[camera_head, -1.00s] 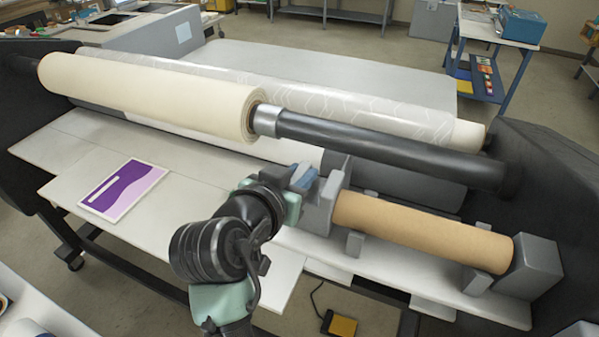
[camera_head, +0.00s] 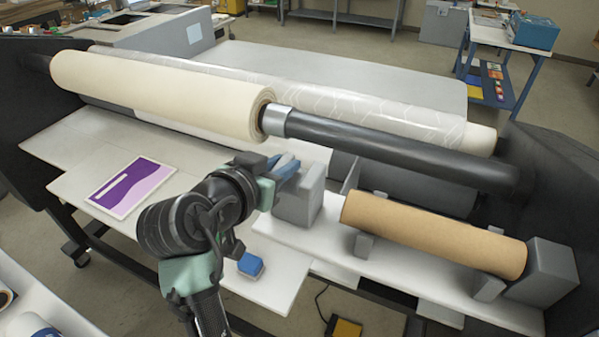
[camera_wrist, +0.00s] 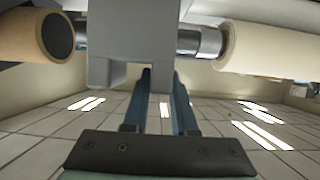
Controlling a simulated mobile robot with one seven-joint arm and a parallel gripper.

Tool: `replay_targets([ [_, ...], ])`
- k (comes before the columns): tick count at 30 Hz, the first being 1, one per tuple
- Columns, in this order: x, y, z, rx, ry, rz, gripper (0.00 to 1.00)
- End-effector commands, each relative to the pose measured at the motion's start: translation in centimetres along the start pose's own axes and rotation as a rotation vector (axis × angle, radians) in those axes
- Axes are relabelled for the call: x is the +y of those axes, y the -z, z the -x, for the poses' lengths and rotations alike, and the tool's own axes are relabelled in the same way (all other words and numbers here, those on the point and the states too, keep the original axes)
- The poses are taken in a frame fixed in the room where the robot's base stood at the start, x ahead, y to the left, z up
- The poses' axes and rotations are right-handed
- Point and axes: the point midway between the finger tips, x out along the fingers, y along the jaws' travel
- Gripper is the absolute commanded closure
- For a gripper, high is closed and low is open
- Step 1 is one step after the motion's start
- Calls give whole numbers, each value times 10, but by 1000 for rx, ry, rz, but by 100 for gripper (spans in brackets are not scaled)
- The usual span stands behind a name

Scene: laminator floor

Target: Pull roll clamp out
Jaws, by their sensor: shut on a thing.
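The roll clamp (camera_head: 297,200), a grey block, stands at the left end of the shelf that carries a brown cardboard roll (camera_head: 430,235). A gap shows between the clamp and the roll's near end. My gripper (camera_head: 287,172), with blue fingers, is shut on the upper part of the clamp. In the wrist view, the clamp (camera_wrist: 125,40) fills the upper middle, beyond my fingers (camera_wrist: 162,85). The exact contact between fingers and clamp is partly hidden.
A cream roll (camera_head: 165,95) on a black shaft (camera_head: 400,155) lies close behind the clamp. A fixed grey block (camera_head: 540,272) stands at the cardboard roll's right end. A purple print (camera_head: 130,188) and a small blue object (camera_head: 250,265) lie left of and below the clamp.

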Motion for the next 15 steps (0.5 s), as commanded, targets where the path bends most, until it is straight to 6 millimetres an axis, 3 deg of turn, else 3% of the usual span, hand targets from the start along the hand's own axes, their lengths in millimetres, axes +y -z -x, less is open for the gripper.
replay_targets([
  [8,-7,2,2,5,13,0,100],
  [9,-7,2,2,6,13,0,70],
  [13,-6,2,2,5,12,0,46],
  [15,-6,1,1,4,11,0,45],
])
